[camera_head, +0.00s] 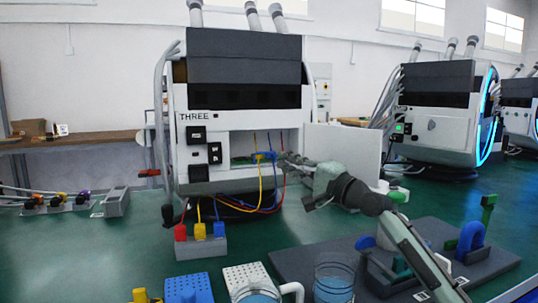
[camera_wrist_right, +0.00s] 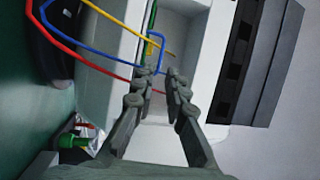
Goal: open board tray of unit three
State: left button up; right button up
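My right gripper (camera_head: 284,158) reaches into the bay opening from the right. In the wrist view (camera_wrist_right: 159,74) its fingers are apart with nothing clearly between them. How far the tray sits in the bay is hard to tell. My left gripper is out of view.
Yellow, blue and red cables (camera_head: 262,190) hang from the bay, close to my right fingers. A white panel (camera_head: 345,150) stands open right of the bay. A dark board with coloured handles (camera_head: 420,262) lies in front.

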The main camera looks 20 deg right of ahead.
aim_at(268, 153)
jog(key=x, duration=0.5)
jog(key=shift+w+a, duration=0.15)
jog(key=shift+w, duration=0.05)
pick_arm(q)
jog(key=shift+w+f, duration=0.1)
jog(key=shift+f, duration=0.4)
pick_arm(e)
grip_shut()
